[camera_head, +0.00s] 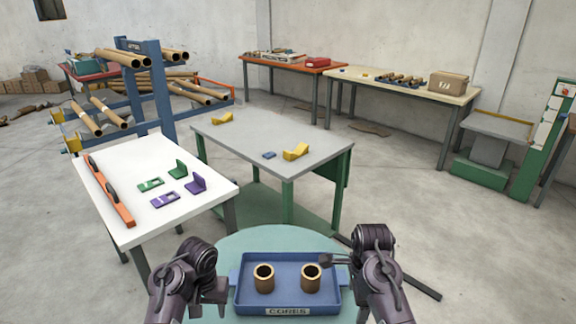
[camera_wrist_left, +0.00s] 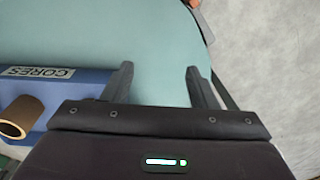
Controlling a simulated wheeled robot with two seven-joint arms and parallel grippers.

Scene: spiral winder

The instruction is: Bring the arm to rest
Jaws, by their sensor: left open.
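My left gripper (camera_head: 218,291) hangs low beside the left end of the blue tray marked CORES (camera_head: 287,311). In the left wrist view its two fingers (camera_wrist_left: 158,84) are spread with nothing between them, over the bare pale green round table (camera_wrist_left: 150,35). My right gripper (camera_head: 326,260) is at the tray's right side, close to the right core; its jaws are too small to read. Two brown cores, one left (camera_head: 264,279) and one right (camera_head: 310,278), stand upright in the tray. One core (camera_wrist_left: 18,118) also shows at the left of the left wrist view.
A white table (camera_head: 130,215) with green and purple parts and an orange bar stands at left. A grey table (camera_head: 260,140) with yellow pieces is ahead. A blue rack (camera_head: 160,100) holds long tubes. Benches line the back wall; open floor (camera_head: 430,220) lies at right.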

